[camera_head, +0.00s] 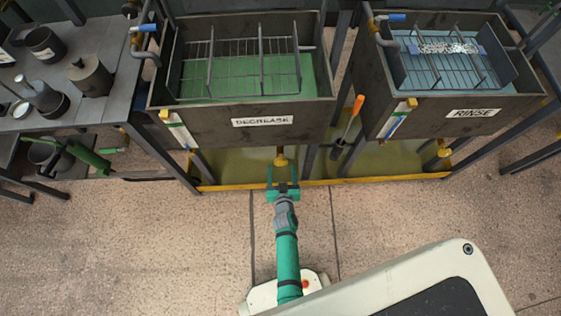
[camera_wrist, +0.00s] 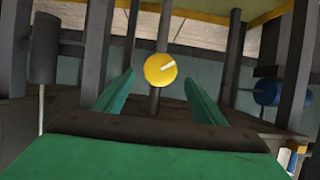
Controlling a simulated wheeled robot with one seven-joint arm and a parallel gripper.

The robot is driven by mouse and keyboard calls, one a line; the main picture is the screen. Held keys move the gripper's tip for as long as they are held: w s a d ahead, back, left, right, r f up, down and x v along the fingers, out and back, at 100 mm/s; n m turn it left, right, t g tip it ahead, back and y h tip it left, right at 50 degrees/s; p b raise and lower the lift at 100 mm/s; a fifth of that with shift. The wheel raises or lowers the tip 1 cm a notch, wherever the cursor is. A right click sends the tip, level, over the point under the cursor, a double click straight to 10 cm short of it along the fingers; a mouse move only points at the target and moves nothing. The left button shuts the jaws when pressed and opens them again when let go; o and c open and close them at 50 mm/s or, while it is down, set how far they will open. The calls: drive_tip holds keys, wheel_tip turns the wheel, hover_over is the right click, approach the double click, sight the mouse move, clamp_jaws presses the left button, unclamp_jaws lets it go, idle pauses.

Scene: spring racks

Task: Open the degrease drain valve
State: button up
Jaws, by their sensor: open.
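The degrease tank (camera_head: 240,118) holds green liquid and carries a DEGREASE label on its front. Its drain valve (camera_head: 281,158) is a yellow fitting below the front of the tank. In the wrist view the valve shows as a round yellow knob (camera_wrist: 161,70) with a pale line on its face, slanting slightly up to the right. My gripper (camera_head: 283,180) is open in front of the valve. In the wrist view its two green fingers stand left and right of the knob, which appears beyond and between them. I cannot tell whether they touch it.
The rinse tank (camera_head: 450,112) with blue liquid stands to the right, with its own yellow valve (camera_head: 444,150). An orange-handled tool (camera_head: 357,105) hangs between the tanks. A yellow-edged tray (camera_head: 370,181) lies below. A cluttered bench (camera_head: 110,100) stands left. The front floor is open.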

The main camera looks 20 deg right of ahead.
sight(281, 163)
drive_tip(key=shift+x, duration=2.75)
drive_tip(key=c, duration=1)
